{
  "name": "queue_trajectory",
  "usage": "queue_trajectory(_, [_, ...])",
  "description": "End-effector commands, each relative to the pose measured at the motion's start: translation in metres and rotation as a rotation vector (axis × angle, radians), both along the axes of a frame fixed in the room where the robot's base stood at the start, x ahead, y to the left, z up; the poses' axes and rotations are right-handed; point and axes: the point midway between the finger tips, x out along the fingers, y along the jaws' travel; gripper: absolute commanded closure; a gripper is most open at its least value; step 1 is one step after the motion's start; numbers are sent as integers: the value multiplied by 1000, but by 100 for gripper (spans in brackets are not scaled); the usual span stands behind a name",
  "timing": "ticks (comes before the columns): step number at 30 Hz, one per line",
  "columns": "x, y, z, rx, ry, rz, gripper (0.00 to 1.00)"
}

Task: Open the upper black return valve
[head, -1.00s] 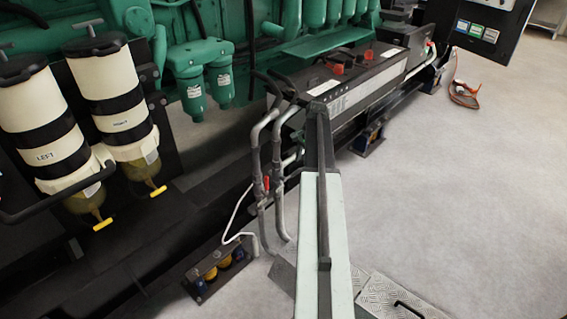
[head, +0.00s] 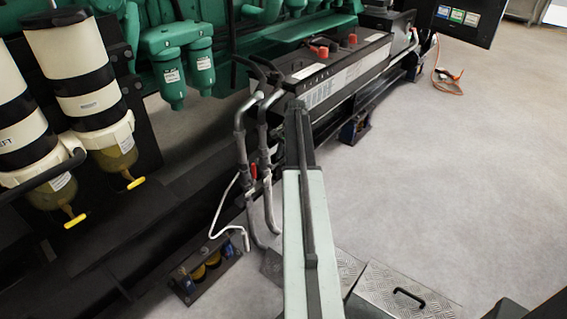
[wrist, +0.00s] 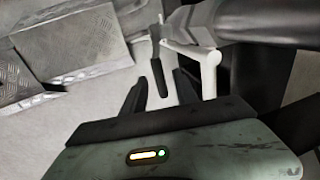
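In the wrist view, my gripper (wrist: 160,92) is open, with one dark finger on each side of a gap. A slim black lever (wrist: 157,72) shows in line with that gap; I cannot tell whether it is between the fingers or beyond them. A white pipe piece (wrist: 192,51) sits just right of the lever, beside thick dark pipes (wrist: 265,25). In the head view, grey pipes (head: 241,135) run down beside the engine, with a red lever (head: 253,171) low on them. My arm hides the gripper and the black valve there.
Metal tread steps (head: 400,295) stand at the lower right and show in the wrist view (wrist: 85,40). A black battery box (head: 335,65) lies behind the pipes. Filters (head: 85,90) with yellow drain taps stand at left. The grey floor at right is open.

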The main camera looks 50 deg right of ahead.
Motion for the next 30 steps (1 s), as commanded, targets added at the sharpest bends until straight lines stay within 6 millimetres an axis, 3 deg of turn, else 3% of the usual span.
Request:
queue_trajectory(5, [0,0,2,0,0,0,65])
queue_trajectory(9, [0,1,2,0,0,0,100])
queue_trajectory(30, [1,1,1,1,1,2,100])
